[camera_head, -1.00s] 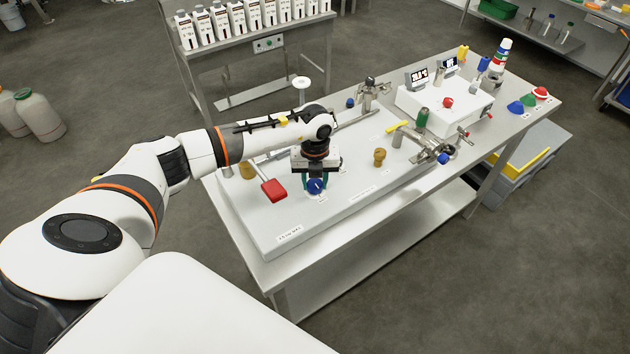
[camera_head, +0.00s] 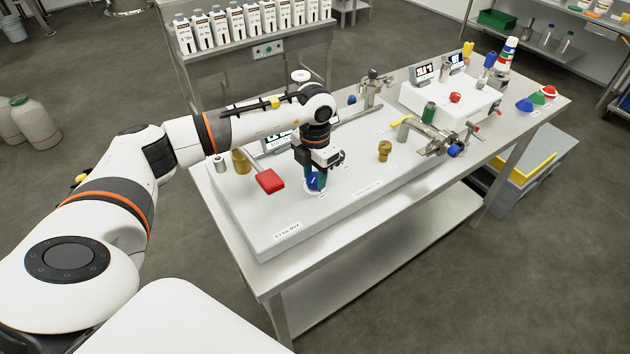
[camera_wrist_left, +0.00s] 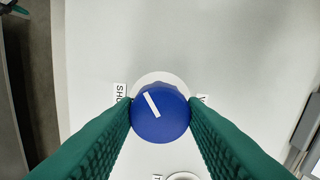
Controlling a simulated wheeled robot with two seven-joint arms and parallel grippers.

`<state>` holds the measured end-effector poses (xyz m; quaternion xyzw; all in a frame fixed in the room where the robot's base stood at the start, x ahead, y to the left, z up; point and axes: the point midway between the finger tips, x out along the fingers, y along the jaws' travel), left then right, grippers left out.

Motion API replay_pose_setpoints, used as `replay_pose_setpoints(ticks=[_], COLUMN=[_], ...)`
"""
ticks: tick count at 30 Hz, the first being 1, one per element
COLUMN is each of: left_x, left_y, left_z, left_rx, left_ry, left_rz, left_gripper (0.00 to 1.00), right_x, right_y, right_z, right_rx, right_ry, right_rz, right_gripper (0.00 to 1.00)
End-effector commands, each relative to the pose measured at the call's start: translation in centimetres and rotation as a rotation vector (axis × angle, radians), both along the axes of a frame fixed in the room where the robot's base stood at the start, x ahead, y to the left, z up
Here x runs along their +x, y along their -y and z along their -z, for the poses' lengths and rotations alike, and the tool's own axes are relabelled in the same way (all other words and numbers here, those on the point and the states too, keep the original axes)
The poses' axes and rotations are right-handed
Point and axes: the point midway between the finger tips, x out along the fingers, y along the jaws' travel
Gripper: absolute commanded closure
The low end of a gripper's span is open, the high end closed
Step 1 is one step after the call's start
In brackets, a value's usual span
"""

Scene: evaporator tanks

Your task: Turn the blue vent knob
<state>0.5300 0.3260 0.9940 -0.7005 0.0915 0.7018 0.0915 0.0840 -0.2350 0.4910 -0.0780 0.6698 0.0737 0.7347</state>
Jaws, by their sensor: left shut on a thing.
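The blue vent knob (camera_head: 313,181) sits on the front part of the light grey panel (camera_head: 262,238). In the left wrist view the knob (camera_wrist_left: 160,118) is round, with a white line mark that slants from upper left to lower right. A pale round base shows behind it. My left gripper (camera_head: 315,177) points down over the knob. Its green fingers lie on both sides of the knob and are shut on it. Labels beside the knob are partly covered by the fingers. My right gripper is not in view.
A red paddle-shaped handle (camera_head: 270,181) stands close to the left of my gripper. A brass fitting (camera_head: 384,150) stands to the right. Metal valves (camera_head: 437,138) and a white box (camera_head: 450,103) are farther right. The panel's front right stretch is clear.

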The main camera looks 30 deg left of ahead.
Motion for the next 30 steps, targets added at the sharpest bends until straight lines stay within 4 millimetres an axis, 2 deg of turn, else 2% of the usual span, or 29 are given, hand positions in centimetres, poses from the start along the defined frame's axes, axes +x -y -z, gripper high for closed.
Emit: replay_pose_setpoints(ticks=[1, 9, 30], left_x=[0.2, 0.2, 0.2], left_y=[0.0, -0.1, -0.1], left_z=[0.3, 0.2, 0.0], left_rx=[-0.001, 0.000, 0.001], left_ry=[0.007, 0.007, 0.009], left_rz=[0.044, 0.300, 0.963], left_gripper=[0.85, 0.85, 0.85], right_x=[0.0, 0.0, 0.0], right_y=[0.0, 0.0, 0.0], right_z=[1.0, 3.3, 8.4], right_rx=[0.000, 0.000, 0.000], right_ry=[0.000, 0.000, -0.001], right_rz=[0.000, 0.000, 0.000], right_gripper=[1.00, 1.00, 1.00])
